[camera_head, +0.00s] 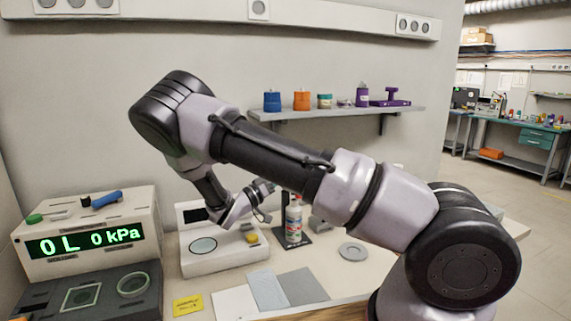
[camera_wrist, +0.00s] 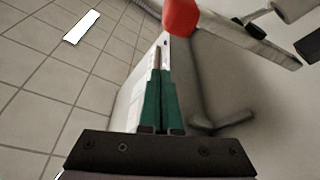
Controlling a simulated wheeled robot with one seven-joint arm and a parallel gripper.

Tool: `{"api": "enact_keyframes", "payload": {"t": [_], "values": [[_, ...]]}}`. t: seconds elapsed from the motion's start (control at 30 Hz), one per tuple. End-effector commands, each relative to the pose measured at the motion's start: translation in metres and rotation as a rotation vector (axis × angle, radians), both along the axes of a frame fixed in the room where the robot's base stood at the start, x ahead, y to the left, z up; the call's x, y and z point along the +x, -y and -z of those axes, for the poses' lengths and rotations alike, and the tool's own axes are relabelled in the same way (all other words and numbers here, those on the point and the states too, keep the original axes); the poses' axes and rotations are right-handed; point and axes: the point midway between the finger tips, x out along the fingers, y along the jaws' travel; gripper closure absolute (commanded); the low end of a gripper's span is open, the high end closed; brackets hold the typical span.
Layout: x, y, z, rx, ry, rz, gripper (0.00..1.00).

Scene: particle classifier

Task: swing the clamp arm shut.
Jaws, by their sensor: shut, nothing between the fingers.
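I cannot pick out the clamp arm with certainty. In the wrist view a rounded red part (camera_wrist: 180,17) sits at the end of a pale bar (camera_wrist: 245,38), just beyond and slightly right of my fingertips. This may be the clamp arm; its pivot is not clear. My gripper (camera_wrist: 159,58) has green fingers, which are together and empty. A gap seems to separate them from the red part, but I cannot tell its depth. In the head view my gripper (camera_head: 264,187) is small and partly hidden by my arm, close to a white bottle (camera_head: 294,222) on a dark stand.
A white instrument (camera_head: 208,262) with a round plate stands behind the bench's front. At left is a box with a green display (camera_head: 85,243) and a blue handle (camera_head: 107,199). Grey sheets (camera_head: 303,286) and a grey ring (camera_head: 352,251) lie on the bench. A shelf (camera_head: 340,113) hangs behind.

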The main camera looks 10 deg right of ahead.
Motion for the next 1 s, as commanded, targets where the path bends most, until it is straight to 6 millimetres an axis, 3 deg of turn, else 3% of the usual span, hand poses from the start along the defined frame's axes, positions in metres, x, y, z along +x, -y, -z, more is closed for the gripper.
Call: {"api": "enact_keyframes", "payload": {"t": [0.2, 0.5, 1.0], "values": [[-0.019, 0.003, 0.031, 0.036, 0.196, -0.002, 1.0], [-0.031, 0.006, 0.068, 0.083, 0.419, -0.002, 1.0], [-0.036, 0.007, 0.094, 0.115, 0.566, 0.0, 1.0]]}}
